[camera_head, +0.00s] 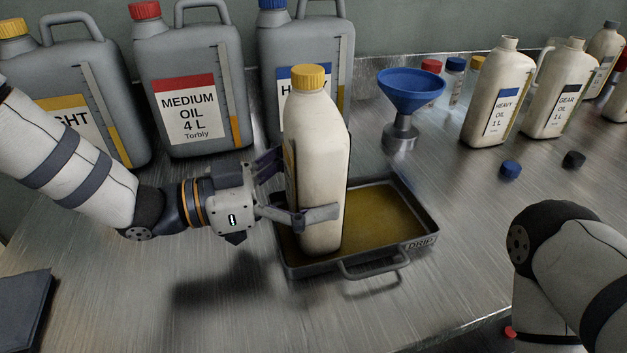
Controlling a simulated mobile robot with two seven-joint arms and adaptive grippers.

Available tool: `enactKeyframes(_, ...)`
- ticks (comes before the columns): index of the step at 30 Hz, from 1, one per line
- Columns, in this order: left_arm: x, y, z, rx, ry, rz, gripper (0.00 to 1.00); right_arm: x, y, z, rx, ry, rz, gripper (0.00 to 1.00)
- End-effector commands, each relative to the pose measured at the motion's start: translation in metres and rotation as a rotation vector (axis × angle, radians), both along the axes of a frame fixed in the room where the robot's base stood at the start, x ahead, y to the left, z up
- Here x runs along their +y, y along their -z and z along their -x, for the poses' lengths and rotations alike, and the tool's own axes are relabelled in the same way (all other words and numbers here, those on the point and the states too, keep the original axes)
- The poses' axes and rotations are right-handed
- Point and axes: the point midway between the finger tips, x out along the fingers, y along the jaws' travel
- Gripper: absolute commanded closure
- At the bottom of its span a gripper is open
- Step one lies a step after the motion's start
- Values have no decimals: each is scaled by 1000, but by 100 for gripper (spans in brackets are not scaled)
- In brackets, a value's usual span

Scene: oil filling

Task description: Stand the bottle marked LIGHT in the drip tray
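A cream bottle with a yellow cap (318,150) is upright over the left part of the drip tray (425,241). Only a sliver of its label shows, at its left edge, so its marking cannot be read. My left gripper (312,190) is shut on the bottle's middle from the left, with one finger across its near side. The bottle's base is within the tray's outline; whether it touches the tray floor I cannot tell. The tray has a brownish-yellow floor and a front handle. My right gripper is out of view; only part of that arm shows at lower right.
Large grey jugs, including MEDIUM OIL (187,80), stand at the back left. A blue funnel (411,90) stands behind the tray. HEAVY (497,95) and GEAR (560,95) bottles stand at right. A blue cap (509,170) and black cap (573,160) lie before them.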

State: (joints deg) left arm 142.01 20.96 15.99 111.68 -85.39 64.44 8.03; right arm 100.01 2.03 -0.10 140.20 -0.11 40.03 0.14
Motion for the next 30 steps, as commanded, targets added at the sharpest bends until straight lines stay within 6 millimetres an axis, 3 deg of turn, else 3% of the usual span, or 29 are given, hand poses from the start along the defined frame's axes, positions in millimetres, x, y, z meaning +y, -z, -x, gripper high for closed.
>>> enactKeyframes(11,-1,3,0,-6,0,6,70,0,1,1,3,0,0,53)
enactKeyframes(12,0,4,0,-4,0,2,2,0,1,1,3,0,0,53)
enactKeyframes(24,0,-1,0,-6,0,2,0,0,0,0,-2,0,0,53)
enactKeyframes(30,45,-1,13,-7,-6,2,0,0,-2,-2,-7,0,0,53)
